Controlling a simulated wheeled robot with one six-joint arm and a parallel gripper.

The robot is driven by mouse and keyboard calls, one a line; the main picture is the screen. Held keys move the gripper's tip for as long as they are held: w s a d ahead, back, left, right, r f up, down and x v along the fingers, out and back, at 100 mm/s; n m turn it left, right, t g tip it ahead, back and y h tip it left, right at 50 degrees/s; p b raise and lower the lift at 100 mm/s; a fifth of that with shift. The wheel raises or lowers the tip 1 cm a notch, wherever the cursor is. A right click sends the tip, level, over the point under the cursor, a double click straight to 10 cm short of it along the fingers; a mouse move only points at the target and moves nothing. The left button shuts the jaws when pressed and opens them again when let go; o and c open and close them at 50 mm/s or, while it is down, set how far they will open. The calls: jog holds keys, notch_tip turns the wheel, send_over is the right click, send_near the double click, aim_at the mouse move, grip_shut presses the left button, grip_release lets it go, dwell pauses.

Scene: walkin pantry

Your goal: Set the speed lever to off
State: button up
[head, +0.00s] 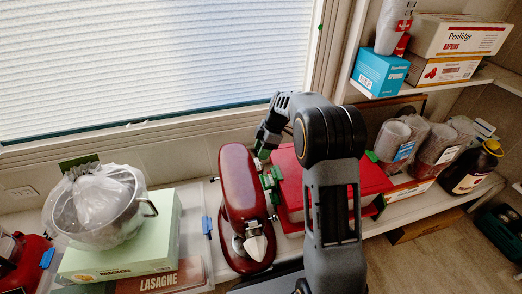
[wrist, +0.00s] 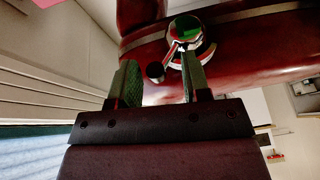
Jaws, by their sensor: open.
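A dark red stand mixer (head: 240,200) stands on the counter in the head view, with a pale attachment at its near end. In the wrist view, the mixer's red body (wrist: 235,45) fills the upper part. A round chrome hub (wrist: 184,30) sits on it, with a short stem leading to a dark ball-ended speed lever (wrist: 155,71). My gripper (wrist: 161,72) is open, with its green-padded fingers on either side of the lever's ball; I cannot tell whether either touches it. In the head view my gripper (head: 270,178) is beside the mixer's right side, where the lever is not visible.
A red box (head: 375,178) lies close to the right of my gripper. To the left, a bagged metal bowl (head: 105,205) sits on a pale green box (head: 150,245). Jars and a dark bottle (head: 470,167) stand at the right. A window is behind.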

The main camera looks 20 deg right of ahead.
grip_shut()
jog(key=shift+w+r+p, duration=0.1)
jog(key=shift+r+p, duration=0.1)
jog(key=shift+p, duration=0.8)
jog(key=shift+w+f+g+p, duration=0.1)
jog(key=shift+f+g+p, duration=0.15)
jog(key=shift+g+p, duration=0.3)
jog(key=shift+f, duration=0.15)
grip_release()
jog(key=p+v, duration=0.4)
jog(key=v, duration=0.9)
jog(key=shift+r+p, duration=0.4)
